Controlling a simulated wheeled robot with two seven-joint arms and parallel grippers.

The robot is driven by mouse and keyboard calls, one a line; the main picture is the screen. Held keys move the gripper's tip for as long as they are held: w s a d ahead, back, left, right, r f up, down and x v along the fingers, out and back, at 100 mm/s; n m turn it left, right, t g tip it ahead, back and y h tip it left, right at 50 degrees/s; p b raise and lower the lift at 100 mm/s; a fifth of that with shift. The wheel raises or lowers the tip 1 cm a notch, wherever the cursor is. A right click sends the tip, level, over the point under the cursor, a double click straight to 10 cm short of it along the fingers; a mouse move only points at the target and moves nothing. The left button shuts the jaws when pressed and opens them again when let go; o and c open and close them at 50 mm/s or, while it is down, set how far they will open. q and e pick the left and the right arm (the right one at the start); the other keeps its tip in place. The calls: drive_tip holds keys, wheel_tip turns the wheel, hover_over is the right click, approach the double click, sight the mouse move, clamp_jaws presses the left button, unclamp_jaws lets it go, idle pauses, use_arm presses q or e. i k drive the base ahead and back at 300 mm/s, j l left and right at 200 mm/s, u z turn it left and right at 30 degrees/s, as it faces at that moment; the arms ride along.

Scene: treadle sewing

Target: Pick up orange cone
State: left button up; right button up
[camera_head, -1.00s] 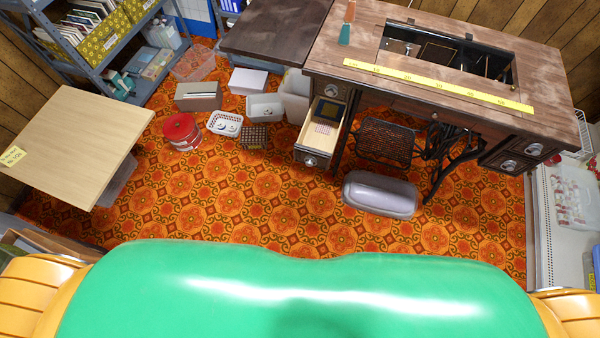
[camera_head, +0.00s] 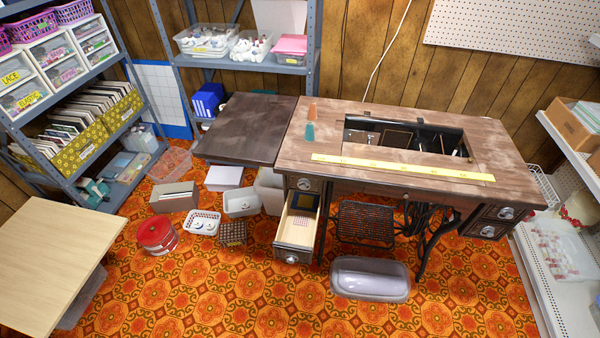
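The orange cone (camera_head: 312,112) stands on the left part of the wooden sewing table (camera_head: 253,0). It is small and upright. A teal cone (camera_head: 310,132) stands just in front of it and overlaps its lower part in the picture. Neither of my grippers shows in the head view.
A yellow ruler (camera_head: 400,167) lies along the table's front, and an opening with machine parts is right of the cones. A dark side table (camera_head: 245,128) adjoins on the left. An open drawer (camera_head: 298,228), a grey rounded case (camera_head: 370,278) and a red tin (camera_head: 157,235) are below.

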sight(312, 114)
drive_tip(key=i+j+z, duration=0.2)
drive_tip(key=z, duration=0.15)
drive_tip(key=i+j+z, duration=0.2)
drive_tip(key=z, duration=0.15)
drive_tip(key=i+j+z, duration=0.15)
drive_tip(key=j+z, duration=0.2)
drive_tip(key=i+j+z, duration=0.1)
drive_tip(key=j+z, duration=1)
drive_tip(key=j, duration=0.2)
drive_tip(key=i, duration=0.05)
